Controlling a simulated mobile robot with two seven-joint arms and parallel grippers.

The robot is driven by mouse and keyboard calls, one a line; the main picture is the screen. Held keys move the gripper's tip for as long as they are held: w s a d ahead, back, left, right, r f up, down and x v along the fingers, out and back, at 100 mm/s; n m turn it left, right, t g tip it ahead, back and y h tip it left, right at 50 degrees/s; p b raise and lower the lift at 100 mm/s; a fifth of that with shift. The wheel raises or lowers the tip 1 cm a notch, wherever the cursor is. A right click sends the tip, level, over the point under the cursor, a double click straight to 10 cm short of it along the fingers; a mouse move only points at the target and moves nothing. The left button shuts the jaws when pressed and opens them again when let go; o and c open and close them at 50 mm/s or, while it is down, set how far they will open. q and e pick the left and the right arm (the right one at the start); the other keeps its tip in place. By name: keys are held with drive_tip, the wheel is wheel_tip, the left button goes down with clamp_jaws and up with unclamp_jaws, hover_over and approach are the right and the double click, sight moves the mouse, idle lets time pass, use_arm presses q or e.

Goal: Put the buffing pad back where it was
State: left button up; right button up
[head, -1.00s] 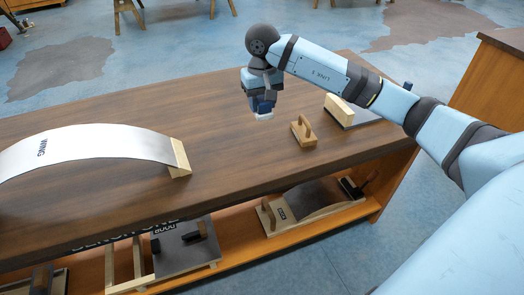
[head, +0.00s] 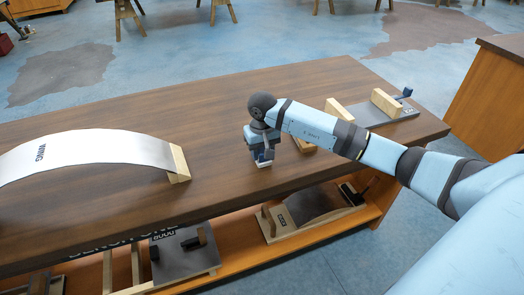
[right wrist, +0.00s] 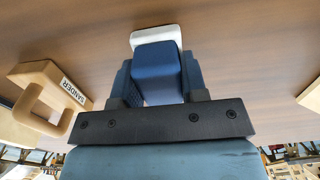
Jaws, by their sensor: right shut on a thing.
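The buffing pad is a blue block with a white pad face. It shows in the right wrist view (right wrist: 157,68) between the fingers and in the head view (head: 265,163) at the bottom of the gripper. My right gripper (head: 262,154) is shut on the blue block, with the white face toward the brown bench top (head: 225,185). The pad is low over the bench or on it; I cannot tell whether it touches. Part of the blue block is hidden by the fingers. My left gripper is not in view.
A wooden sander (right wrist: 45,95) stands beside the gripper, mostly behind my arm in the head view. A curved metal wing panel (head: 90,150) is on the left. A grey plate with wooden blocks (head: 386,102) is at right. The bench between panel and gripper is clear.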

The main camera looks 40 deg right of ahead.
drive_tip(key=shift+f, duration=0.1)
drive_tip(key=o, duration=1)
